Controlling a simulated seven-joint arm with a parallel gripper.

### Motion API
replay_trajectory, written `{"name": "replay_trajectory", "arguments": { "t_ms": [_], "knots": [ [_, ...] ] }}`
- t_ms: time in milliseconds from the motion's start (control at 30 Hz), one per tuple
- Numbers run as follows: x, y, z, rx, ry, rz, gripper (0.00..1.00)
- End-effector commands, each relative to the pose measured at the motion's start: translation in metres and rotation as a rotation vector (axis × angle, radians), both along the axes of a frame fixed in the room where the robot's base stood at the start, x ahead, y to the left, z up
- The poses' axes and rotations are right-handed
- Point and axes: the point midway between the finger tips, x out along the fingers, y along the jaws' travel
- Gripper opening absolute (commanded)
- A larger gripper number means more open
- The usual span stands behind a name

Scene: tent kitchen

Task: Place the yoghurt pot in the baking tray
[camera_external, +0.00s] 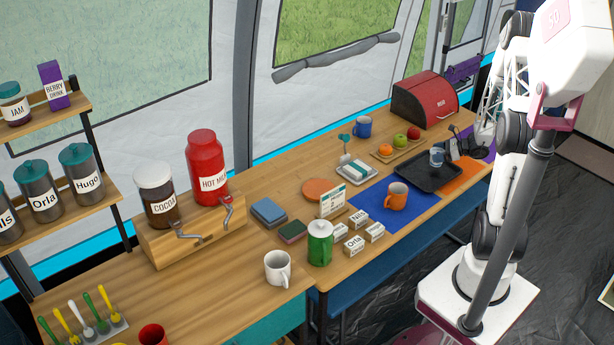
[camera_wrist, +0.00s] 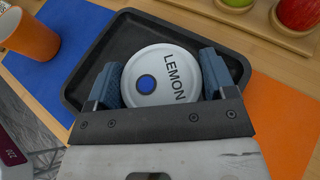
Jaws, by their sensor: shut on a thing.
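The yoghurt pot (camera_wrist: 161,75) has a round white lid with a blue dot and the word LEMON. My gripper (camera_wrist: 161,68) is shut on it, with a blue-grey finger at each side in the wrist view. The dark baking tray (camera_wrist: 75,80) lies beneath the pot and shows around it. In the external view the pot (camera_external: 437,157) appears over the back part of the tray (camera_external: 415,178). I cannot tell whether the pot's base touches the tray floor. My fingers hide part of the tray in the wrist view.
An orange mug (camera_external: 397,197) stands on a blue mat (camera_external: 370,205) to the tray's left. An orange mat (camera_external: 465,178) lies to its right. A wooden board with fruit (camera_external: 384,156) is behind the tray. Dark utensils (camera_external: 474,150) lie at the right.

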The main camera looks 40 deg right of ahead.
Motion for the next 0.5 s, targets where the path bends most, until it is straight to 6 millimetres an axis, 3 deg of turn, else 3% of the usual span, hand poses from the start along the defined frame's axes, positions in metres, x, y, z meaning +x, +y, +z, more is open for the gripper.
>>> {"name": "replay_trajectory", "arguments": {
  "t_ms": [300, 500],
  "knots": [
    [0.0, 0.0, -0.025, 0.001, 0.001, -0.001, 0.5],
    [0.0, 0.0, -0.028, 0.001, 0.001, 0.0, 0.5]
  ]
}}
